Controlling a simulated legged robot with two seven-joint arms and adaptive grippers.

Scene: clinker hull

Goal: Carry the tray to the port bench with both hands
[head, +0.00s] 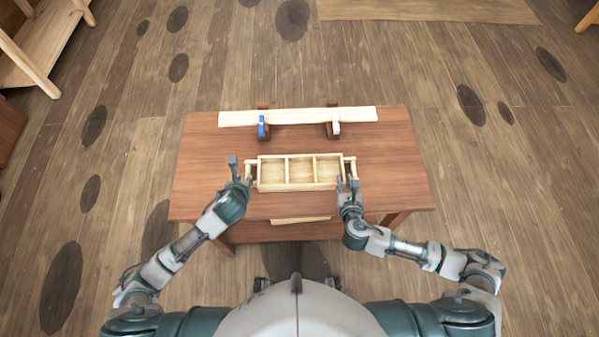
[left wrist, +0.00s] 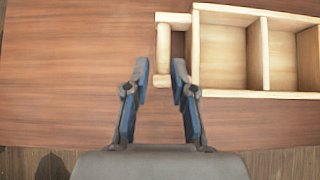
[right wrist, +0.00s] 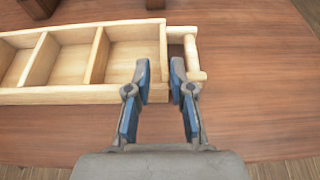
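The tray (head: 300,187) is a pale wooden box with three empty compartments and a bar handle at each end. It rests on the reddish-brown table. My left gripper (head: 241,170) is open at the tray's left end. In the left wrist view the left handle (left wrist: 163,45) appears between the open fingertips (left wrist: 160,66). My right gripper (head: 347,183) is open at the right end. In the right wrist view the tray's end wall appears between the fingertips (right wrist: 160,66), and the right handle (right wrist: 190,55) lies right of them. I cannot tell whether either gripper touches the tray.
Behind the tray, a pale plank (head: 300,116) lies across the table (head: 205,175), with a blue clamp (head: 262,127) and a whitish clamp (head: 335,127). A wooden shelf or bench (head: 40,45) stands at far left. The plank floor (head: 480,170) around the table is mostly open.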

